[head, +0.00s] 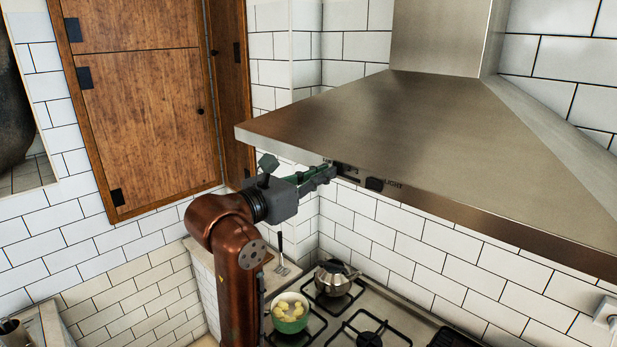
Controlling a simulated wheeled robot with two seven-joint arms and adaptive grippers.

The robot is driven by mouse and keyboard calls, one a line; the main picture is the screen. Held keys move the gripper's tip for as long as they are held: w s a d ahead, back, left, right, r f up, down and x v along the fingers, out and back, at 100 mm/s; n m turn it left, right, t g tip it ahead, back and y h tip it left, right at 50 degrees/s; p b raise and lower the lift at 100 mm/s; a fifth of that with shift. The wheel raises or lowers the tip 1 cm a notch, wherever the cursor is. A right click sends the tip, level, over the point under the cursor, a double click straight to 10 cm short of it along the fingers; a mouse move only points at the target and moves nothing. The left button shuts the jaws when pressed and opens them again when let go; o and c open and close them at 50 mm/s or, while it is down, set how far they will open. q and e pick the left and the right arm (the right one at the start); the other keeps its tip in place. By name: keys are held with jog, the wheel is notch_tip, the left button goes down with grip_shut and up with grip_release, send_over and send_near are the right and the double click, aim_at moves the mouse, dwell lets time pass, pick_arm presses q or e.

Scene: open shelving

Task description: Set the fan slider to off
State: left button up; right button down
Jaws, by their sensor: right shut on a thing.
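The fan slider (347,169) is a small dark knob on the front edge of the steel range hood (330,125). Its label is mostly hidden behind my fingers. My right gripper (330,173) reaches up from the lower left and is shut on the fan slider at the hood's lower front edge. The fingers cover much of the slider, so its exact setting cannot be read. My left gripper is not in view.
A second dark slider (374,184) marked LIGHT sits just right of the fan slider. Below are a stove (390,318), a metal kettle (333,276) and a green pot (290,322) with yellow food. A wooden cabinet (150,120) stands at the left.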

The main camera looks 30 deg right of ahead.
jog(key=shift+w+a+r, duration=0.1)
jog(key=c, duration=2.4)
grip_release()
jog(key=shift+o, duration=0.4)
jog(key=shift+w, duration=0.15)
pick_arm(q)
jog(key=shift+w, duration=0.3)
pick_arm(e)
jog(key=v, duration=1.2)
